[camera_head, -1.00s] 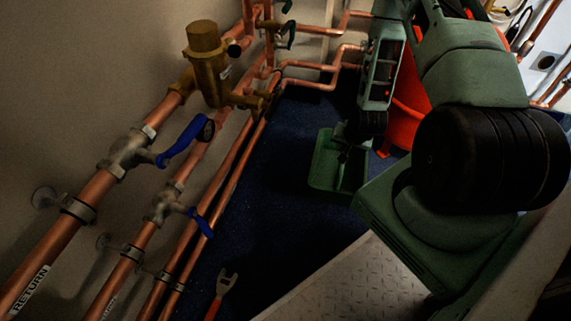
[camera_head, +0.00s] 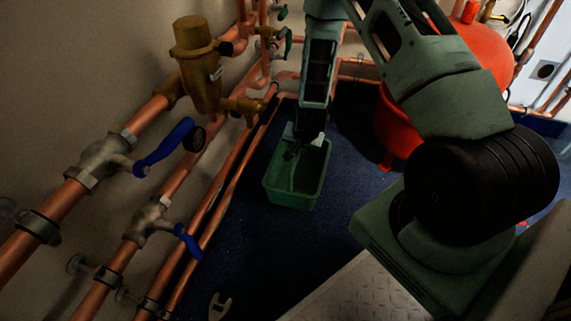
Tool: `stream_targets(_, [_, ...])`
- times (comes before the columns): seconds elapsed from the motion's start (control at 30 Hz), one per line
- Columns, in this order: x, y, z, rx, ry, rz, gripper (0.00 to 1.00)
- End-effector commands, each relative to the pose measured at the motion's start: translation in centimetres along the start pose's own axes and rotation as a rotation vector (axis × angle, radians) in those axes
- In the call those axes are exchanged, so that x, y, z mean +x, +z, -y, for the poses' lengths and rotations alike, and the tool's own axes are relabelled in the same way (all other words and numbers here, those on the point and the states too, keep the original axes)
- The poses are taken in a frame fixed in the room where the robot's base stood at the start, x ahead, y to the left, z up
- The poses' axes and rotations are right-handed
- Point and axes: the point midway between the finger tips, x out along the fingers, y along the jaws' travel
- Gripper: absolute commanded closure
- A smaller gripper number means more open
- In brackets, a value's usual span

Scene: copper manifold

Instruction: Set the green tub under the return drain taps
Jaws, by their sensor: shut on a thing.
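The green tub (camera_head: 293,199) is an open rectangular container low over the dark blue floor, right of the copper pipes. My gripper (camera_head: 292,150) reaches down to its far side and is shut on it; the fingertips are dark and partly hidden. I cannot tell whether the tub touches the floor. Two valves with blue lever handles, the upper (camera_head: 164,147) and the lower (camera_head: 187,240), sit on the pipes at the left. The pipe marked RETURN earlier runs along the wall. I cannot make out which fittings are the drain taps.
A brass fitting (camera_head: 195,65) stands out from the wall pipes. A red vessel (camera_head: 395,127) stands to the right of my arm. A wrench-like tool (camera_head: 219,306) lies on the floor at the bottom. Blue floor (camera_head: 290,255) is clear in front of the tub.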

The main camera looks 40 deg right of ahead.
Motion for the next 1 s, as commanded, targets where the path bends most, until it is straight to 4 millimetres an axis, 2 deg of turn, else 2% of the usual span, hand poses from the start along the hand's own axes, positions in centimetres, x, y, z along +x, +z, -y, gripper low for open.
stream_targets(0.13, [0.5, 0.2, 2.0, -0.003, -0.004, -0.001, 1.0])
stream_targets(0.43, [0.8, 0.4, 4.4, -0.001, -0.002, 0.0, 1.0])
stream_targets(0.8, [3.4, 1.4, 3.7, 0.0, -0.001, 0.0, 1.0])
stream_targets(1.0, [3.9, 1.6, 3.5, 0.0, -0.001, 0.0, 1.0])
